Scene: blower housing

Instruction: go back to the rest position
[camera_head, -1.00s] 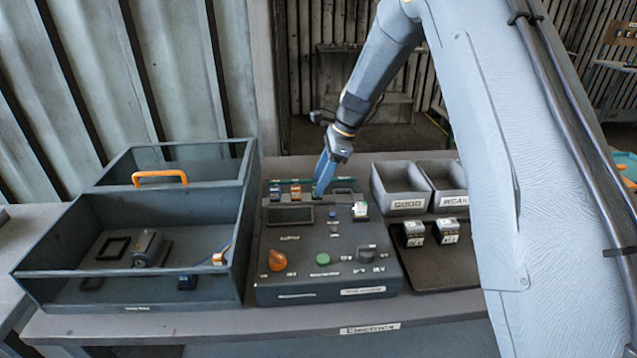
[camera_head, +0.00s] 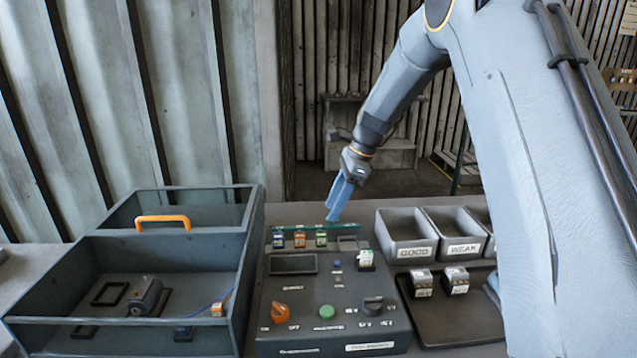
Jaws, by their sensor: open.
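My gripper (camera_head: 338,212) is above the back edge of the dark test panel (camera_head: 290,342), its blue fingers pointing down and slightly left. It holds nothing that I can see, and the gap between its fingers is hard to make out from this side. Several small coloured parts, among them an orange one (camera_head: 299,239) and a green one (camera_head: 321,238), stand in a row at the back of the panel. A white-topped part (camera_head: 366,259) sits at the panel's right side.
A grey open box (camera_head: 245,255) with an orange handle (camera_head: 163,219) stands left of the panel. Bins labelled GOOD (camera_head: 413,252) and WEAK (camera_head: 463,249) stand to the right. A dark tray (camera_head: 470,325) before them holds two relay-like parts (camera_head: 421,282).

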